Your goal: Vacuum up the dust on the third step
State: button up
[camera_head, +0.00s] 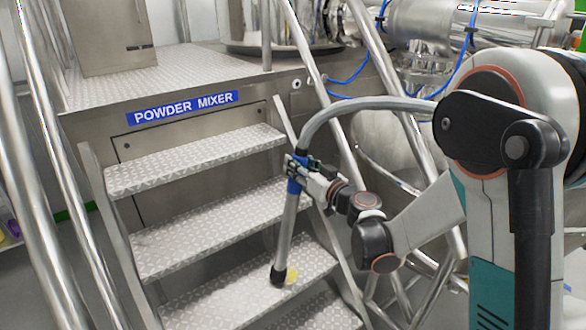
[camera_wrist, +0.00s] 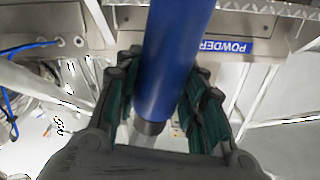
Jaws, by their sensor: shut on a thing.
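The vacuum wand is a silver tube (camera_head: 286,231) with a blue grip, dark nozzle (camera_head: 278,275) and grey hose (camera_head: 350,104). My gripper (camera_head: 297,172) is shut around the blue grip, which also shows between the fingers in the wrist view (camera_wrist: 177,60). The wand hangs nearly upright, slightly tilted. The nozzle partly covers the dust. I cannot tell whether it touches the tread.
Other diamond-plate treads lie above, one at the top (camera_head: 190,160) and one in the middle (camera_head: 205,230). Another shows below (camera_head: 320,316). A steel handrail (camera_head: 50,190) runs at the left, and more rails stand at the right. The platform panel carries a "POWDER MIXER" sign (camera_head: 183,107).

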jog(key=shift+w+d, duration=0.8)
jog(key=shift+d, duration=0.3)
jog(key=shift+w+d, duration=0.75)
jog(key=shift+d, duration=0.3)
notch_tip(320, 180, up, 8)
jog(key=p, duration=0.4)
